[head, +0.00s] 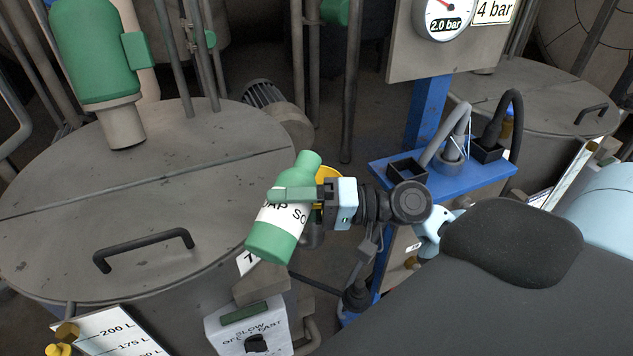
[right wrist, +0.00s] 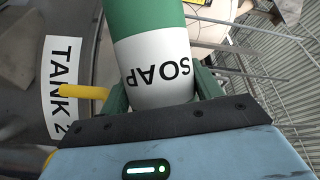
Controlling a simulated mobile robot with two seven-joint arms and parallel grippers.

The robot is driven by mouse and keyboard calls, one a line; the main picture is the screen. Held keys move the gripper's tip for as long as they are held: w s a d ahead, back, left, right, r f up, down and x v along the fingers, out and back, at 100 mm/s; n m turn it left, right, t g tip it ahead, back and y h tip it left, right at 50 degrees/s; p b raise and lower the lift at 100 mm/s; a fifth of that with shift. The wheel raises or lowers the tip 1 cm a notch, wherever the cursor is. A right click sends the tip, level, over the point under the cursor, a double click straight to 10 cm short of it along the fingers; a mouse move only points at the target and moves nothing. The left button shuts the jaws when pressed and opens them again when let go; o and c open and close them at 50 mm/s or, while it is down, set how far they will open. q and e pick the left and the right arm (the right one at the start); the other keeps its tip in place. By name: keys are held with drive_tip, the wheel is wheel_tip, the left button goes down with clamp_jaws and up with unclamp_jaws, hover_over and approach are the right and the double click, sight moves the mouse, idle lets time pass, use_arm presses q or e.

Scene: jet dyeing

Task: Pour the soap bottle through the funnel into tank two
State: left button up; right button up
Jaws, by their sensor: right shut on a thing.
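The green soap bottle (head: 272,240) with a white SOAP label is held in my right gripper (head: 296,195). It is tilted, with its narrow neck at the upper right and its wide base at the lower left. In the right wrist view the soap bottle (right wrist: 155,25) sits between the dark green fingers (right wrist: 152,92). The yellow funnel (head: 328,173) shows partly behind the gripper and the bottle neck; its lower part is mostly hidden. Tank two (head: 190,295) stands at left, and its TANK 2 sign (right wrist: 62,88) shows in the right wrist view. My left gripper is out of view.
The tank's grey lid (head: 90,200) is down and has a black handle (head: 145,248). A blue shelf (head: 440,177) with holders and a gauge (head: 443,14) is to the right. Vertical pipes stand behind.

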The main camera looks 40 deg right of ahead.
drive_tip(key=shift+w+d+r, duration=0.1)
drive_tip(key=shift+w+r, duration=0.1)
drive_tip(key=shift+r, duration=0.05)
drive_tip(key=shift+d+r+m, duration=0.1)
drive_tip(key=shift+r+m, duration=0.1)
drive_tip(key=shift+m, duration=0.2)
drive_tip(key=shift+w+r, duration=0.15)
drive_tip(key=shift+d+r+m+t+y, duration=0.25)
drive_tip(key=shift+m+t+y, duration=0.05)
drive_tip(key=shift+m, duration=0.1)
drive_tip(key=shift+f, duration=0.1)
drive_tip(key=shift+m, duration=0.3)
drive_tip(key=shift+m, duration=0.3)
